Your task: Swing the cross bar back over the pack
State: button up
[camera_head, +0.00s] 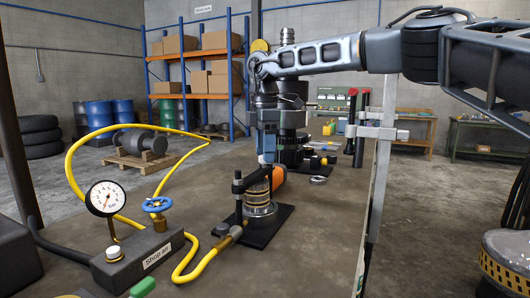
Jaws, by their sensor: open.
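The pack (260,204), a round stack of silvery and tan rings, stands on a black base plate (262,238) on the bench. A dark bar that looks like the cross bar (252,180) runs from an upright post (238,205) on the pack's left toward the upper right, above the pack's top. An orange part (279,178) shows at its right end. My gripper (268,160) points down from above at the bar's right part, with its jaws open. The fingertips overlap the bar and orange part in the view, so I cannot tell whether they touch.
A yellow hose (190,262) runs from the "Shop air" block (140,258) to the fixture. A pressure gauge (106,198) and blue valve wheel (157,204) stand left. Dark gear parts (290,150) stand behind my gripper. Bench surface right of the base plate is clear.

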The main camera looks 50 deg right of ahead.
notch_tip(320, 180, up, 7)
dwell(0.3)
dwell(0.5)
